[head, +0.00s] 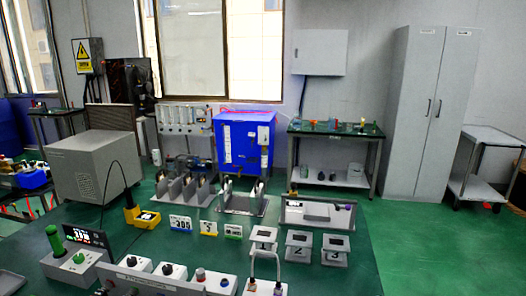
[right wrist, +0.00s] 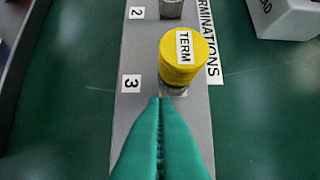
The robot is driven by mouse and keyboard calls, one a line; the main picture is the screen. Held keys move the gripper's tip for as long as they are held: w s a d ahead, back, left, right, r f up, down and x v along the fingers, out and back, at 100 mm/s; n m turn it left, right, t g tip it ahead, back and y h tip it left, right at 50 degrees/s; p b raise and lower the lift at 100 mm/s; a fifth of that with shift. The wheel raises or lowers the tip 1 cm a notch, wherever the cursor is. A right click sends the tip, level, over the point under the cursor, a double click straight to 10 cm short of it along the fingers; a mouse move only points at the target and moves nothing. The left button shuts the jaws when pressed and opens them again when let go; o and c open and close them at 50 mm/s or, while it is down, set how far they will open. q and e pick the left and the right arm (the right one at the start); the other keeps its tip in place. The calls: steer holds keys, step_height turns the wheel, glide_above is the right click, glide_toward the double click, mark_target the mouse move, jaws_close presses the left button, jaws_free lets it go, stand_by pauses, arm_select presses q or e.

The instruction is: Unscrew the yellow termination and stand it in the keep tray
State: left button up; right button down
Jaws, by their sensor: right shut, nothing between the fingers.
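In the right wrist view the yellow termination (right wrist: 178,72), a ribbed yellow cylinder with a TERM label, stands on a grey strip (right wrist: 137,50) marked TERMINATIONS, beside the number 3. A bit of metal shows at its base. My right gripper (right wrist: 160,99) has its teal fingers shut together with nothing between them. Their tips point at the termination's base from the picture's lower side; I cannot tell whether they touch it. My left gripper is in neither view. I cannot identify the keep tray for sure in the head view.
A metal connector (right wrist: 171,8) stands beside number 2 on the strip. A pale box (right wrist: 286,17) is at the top right. In the head view, the green table (head: 330,283) carries control panels, numbered stands (head: 298,246), a cable loop and a large grey box (head: 92,165).

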steer(key=shift+w+a, duration=0.2)
steer(key=shift+a, duration=0.05)
stand_by(0.9)
steer(key=shift+r+p, duration=0.1)
steer(key=shift+p, duration=0.35)
steer(key=shift+w+d+p, duration=0.1)
steer(key=shift+w+p, duration=0.25)
steer(key=shift+p, duration=0.4)
steer(key=shift+w+p, duration=0.55)
steer(key=shift+p, duration=0.6)
steer(key=shift+d, duration=0.1)
steer(key=shift+w+d+p, duration=0.1)
steer(key=shift+d+p, duration=0.1)
steer(key=shift+p, duration=0.25)
step_height(320, 180, up, 6)
steer(key=p, duration=0.6)
steer(key=shift+d, duration=0.15)
